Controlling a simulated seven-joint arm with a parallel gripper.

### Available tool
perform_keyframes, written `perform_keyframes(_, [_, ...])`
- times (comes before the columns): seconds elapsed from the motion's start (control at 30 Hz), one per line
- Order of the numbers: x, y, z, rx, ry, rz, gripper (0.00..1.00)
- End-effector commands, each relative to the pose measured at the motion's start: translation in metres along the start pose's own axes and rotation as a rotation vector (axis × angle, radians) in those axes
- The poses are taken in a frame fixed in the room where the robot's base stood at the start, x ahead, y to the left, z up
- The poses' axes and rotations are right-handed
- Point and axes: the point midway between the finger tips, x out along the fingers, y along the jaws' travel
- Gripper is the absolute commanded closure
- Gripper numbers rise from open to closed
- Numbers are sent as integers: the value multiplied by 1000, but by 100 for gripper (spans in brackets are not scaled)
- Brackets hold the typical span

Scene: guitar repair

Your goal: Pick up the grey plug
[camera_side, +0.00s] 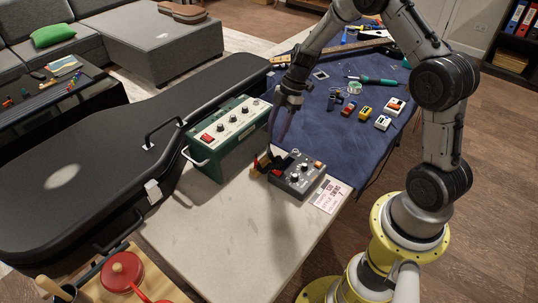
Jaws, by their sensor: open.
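My gripper (279,128) is open and points down over the table between the green amplifier and the dark pedal (298,177). Nothing shows between its fingers. A small greyish piece (295,153) at the back edge of the pedal may be the grey plug, but it is too small to tell. Small red and gold pieces (259,166) with dark parts beside them stand left of the pedal, below my fingertips. I cannot tell if my fingers touch any of these.
The green amplifier (228,138) stands close on the left, before a large black guitar case (90,170). A printed card (329,196) lies right of the pedal. Small colourful pedals (365,113) and tools lie on the blue cloth (330,135). The pale tabletop (235,240) in front is clear.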

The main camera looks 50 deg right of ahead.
Motion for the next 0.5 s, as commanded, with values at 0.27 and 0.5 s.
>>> perform_keyframes(0.27, [21,-2,0,0,-1,-2,47])
perform_keyframes(0.5, [55,-4,1,0,0,-3,47])
